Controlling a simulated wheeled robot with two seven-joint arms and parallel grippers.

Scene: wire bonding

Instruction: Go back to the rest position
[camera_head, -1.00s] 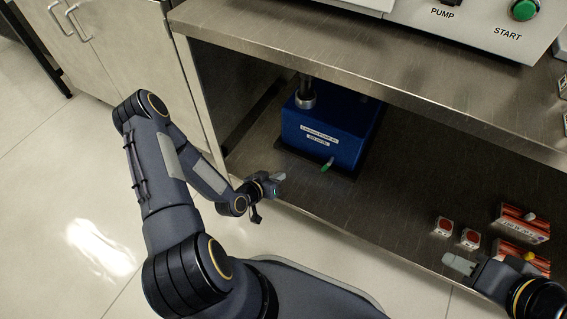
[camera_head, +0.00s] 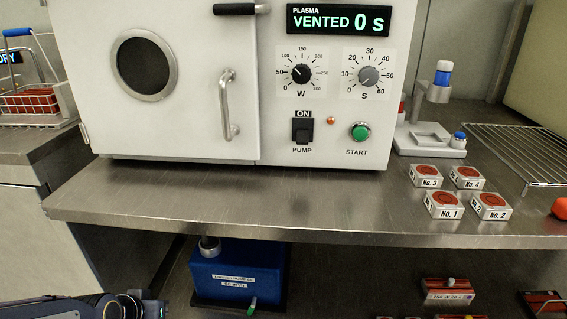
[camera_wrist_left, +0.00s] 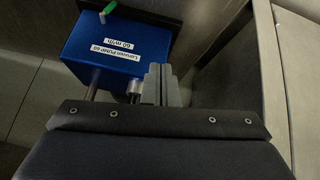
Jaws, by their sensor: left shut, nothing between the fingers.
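My left gripper (camera_wrist_left: 160,85) shows in the left wrist view with its grey fingers shut together and nothing between them. The blue pump (camera_wrist_left: 105,45) lies beyond the fingers, to their upper left in that view. In the head view only part of my left arm shows at the bottom left edge, below the bench top; its fingertips are not visible there. The blue pump (camera_head: 238,272) stands on the lower shelf, right of that arm. My right gripper is outside the head view.
The steel bench top (camera_head: 290,210) overhangs the lower shelf. On it stand the white plasma machine (camera_head: 195,100), several numbered boxes (camera_head: 445,205), a dispenser stand (camera_head: 430,135) and a wire rack (camera_head: 525,150). A wire basket (camera_head: 35,100) is at the left. Red-and-white packs (camera_head: 447,290) lie on the lower shelf.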

